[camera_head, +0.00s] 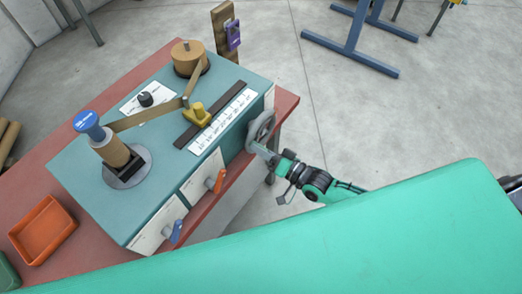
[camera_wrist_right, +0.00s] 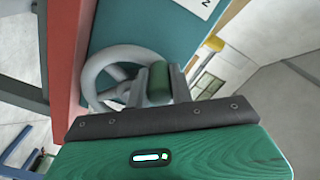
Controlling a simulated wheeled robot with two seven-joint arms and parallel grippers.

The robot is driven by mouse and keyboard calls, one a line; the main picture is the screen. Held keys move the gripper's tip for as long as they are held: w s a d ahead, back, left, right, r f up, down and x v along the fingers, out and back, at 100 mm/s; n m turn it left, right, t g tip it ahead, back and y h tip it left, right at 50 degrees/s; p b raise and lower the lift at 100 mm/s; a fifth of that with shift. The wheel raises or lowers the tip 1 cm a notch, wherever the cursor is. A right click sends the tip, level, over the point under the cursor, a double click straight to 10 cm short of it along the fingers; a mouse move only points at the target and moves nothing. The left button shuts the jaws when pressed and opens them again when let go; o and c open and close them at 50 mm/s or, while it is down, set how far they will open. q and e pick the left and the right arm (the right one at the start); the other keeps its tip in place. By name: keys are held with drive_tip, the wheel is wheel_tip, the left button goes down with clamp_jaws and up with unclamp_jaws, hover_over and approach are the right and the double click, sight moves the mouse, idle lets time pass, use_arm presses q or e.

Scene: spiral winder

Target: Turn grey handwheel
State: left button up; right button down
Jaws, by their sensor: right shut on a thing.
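The grey handwheel (camera_head: 261,127) sits on the right side of the teal winder housing (camera_head: 120,190). My right gripper (camera_head: 259,149) reaches it from the lower right and is shut on the near part of the wheel. In the right wrist view the spoked wheel (camera_wrist_right: 98,72) stands beside the teal side wall, and the gripper (camera_wrist_right: 156,85) is at its right edge. A dark green piece shows at the fingers; I cannot tell whether it is a wheel handle. The fingers hide part of the rim. My left gripper is not in view.
The winder stands on a red bench (camera_head: 100,108). Orange (camera_head: 218,181) and blue (camera_head: 175,232) levers are on its front. A spool (camera_head: 112,152) and a wound roll (camera_head: 189,57) are on top. An orange tray (camera_head: 42,231) lies left.

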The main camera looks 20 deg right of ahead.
drive_tip(key=shift+r, duration=0.1)
idle(0.4)
drive_tip(key=c, duration=1.2)
unclamp_jaws()
drive_tip(key=shift+c, duration=0.2)
drive_tip(key=shift+d, duration=0.1)
drive_tip(key=shift+s+d, duration=0.3)
drive_tip(key=shift+s, duration=0.05)
drive_tip(key=b+v, duration=0.3)
drive_tip(key=v, duration=0.9)
drive_tip(key=shift+s+d, duration=0.3)
